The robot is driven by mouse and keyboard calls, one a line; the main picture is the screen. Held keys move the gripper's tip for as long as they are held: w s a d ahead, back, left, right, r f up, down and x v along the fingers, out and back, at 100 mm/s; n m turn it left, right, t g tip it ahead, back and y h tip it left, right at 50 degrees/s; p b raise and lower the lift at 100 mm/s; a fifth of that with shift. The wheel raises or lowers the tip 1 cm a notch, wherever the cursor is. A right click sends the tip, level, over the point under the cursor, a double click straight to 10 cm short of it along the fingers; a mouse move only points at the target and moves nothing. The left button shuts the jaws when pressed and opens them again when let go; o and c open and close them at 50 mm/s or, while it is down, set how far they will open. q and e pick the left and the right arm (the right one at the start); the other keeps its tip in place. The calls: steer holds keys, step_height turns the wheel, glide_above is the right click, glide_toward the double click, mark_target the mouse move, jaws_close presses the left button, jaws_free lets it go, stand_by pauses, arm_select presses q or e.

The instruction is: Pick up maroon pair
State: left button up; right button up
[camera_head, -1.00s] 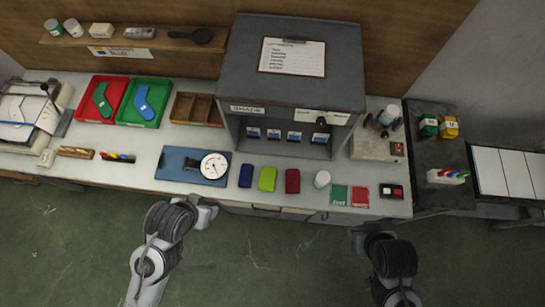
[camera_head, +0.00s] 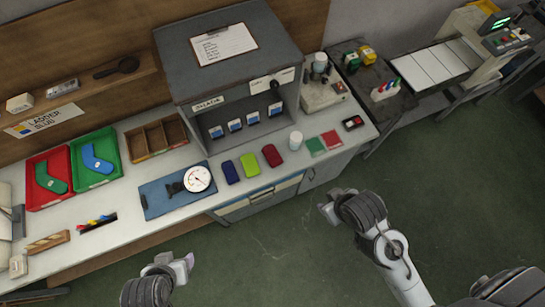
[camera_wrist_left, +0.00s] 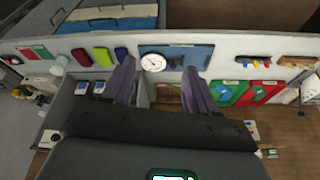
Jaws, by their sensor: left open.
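The maroon pair (camera_head: 271,155) is a small folded dark-red bundle lying on the bench, right of the lime green pair (camera_head: 250,164) and the navy pair (camera_head: 231,172). In the left wrist view the maroon pair (camera_wrist_left: 82,57) lies left of the lime and navy ones. My left gripper (camera_head: 182,264) is in front of the bench, below and left of the pairs, apart from them. Its two fingers (camera_wrist_left: 161,78) are spread with nothing held between them. My right gripper (camera_head: 326,205) is over the floor, off the bench edge, apart from the maroon pair; its jaw state is unclear.
A blue board with a round dial (camera_head: 198,179) lies left of the pairs. A white cylinder (camera_head: 296,140) and green and red cards (camera_head: 323,143) lie to the right. A grey cabinet (camera_head: 226,65) stands behind. Red and green trays (camera_head: 93,184) sit left. The floor in front is clear.

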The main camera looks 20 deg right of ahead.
arm_select(q)
steer(key=shift+s+a, duration=0.15)
steer(key=shift+a, duration=0.1)
steer(key=o, duration=0.7)
